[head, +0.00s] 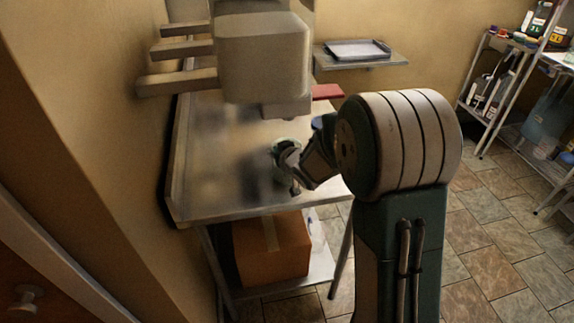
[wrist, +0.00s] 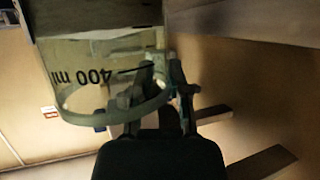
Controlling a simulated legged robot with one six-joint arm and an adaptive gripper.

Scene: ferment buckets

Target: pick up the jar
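The jar is clear, pale green glass with a dark "400 ml" mark. In the wrist view the jar (wrist: 85,78) fills the upper left and appears upside down, its round rim low in the picture. My gripper (wrist: 168,82) is at the jar's right side by the rim, with one finger seeming to overlap the glass and another beside it. Whether the fingers press on the wall is unclear. In the head view the jar (head: 281,146) is a small greenish shape on the metal table (head: 215,200), partly hidden by my gripper (head: 287,172).
A grey box-shaped fixture (head: 262,60) hangs over the table's back, beside wall brackets (head: 178,82). A red item (head: 327,91) lies at the back right. A cardboard box (head: 270,250) sits on the lower shelf. The table's left part looks clear.

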